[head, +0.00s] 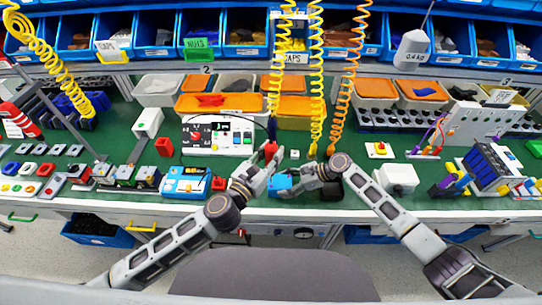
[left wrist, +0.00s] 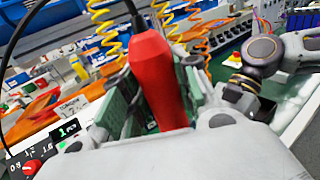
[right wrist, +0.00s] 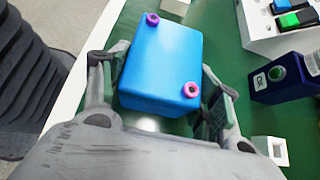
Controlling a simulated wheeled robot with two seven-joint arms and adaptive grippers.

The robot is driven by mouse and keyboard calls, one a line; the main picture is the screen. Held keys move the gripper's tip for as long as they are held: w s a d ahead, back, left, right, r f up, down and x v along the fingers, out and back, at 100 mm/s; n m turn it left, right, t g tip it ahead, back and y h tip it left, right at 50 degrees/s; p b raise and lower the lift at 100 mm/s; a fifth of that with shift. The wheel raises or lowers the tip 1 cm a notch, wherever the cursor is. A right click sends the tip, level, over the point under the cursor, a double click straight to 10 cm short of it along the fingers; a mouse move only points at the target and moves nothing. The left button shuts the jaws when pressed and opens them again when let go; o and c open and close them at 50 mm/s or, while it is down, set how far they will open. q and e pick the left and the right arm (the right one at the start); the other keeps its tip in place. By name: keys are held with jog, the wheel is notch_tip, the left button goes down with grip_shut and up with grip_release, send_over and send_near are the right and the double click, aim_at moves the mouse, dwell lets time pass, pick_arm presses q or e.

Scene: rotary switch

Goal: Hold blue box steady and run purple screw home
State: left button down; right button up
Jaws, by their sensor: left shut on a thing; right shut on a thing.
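The blue box (head: 279,188) is near the table's front edge. In the right wrist view the blue box (right wrist: 158,65) lies between the fingers of my right gripper (right wrist: 165,90), which is shut on it. A purple ring-shaped screw (right wrist: 153,19) is at one corner of its top face and a pink one (right wrist: 192,90) at the opposite corner. My left gripper (head: 265,161) is shut on a red corded screwdriver (left wrist: 155,75), which also shows in the head view (head: 270,149). The screwdriver is above and left of the box; its tip is hidden.
A white control unit with a red dial (head: 222,136) stands behind my left gripper. Yellow coiled cords (head: 317,80) hang at the middle. A white box (head: 398,178) stands right of my right gripper. Orange-lidded bins (head: 222,103) line the back. Green table shows between things.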

pick_arm(q)
jog(key=shift+r, duration=0.85)
pick_arm(e)
jog(key=o, duration=1.5)
jog(key=shift+d, duration=0.1)
jog(key=shift+v, duration=5.9)
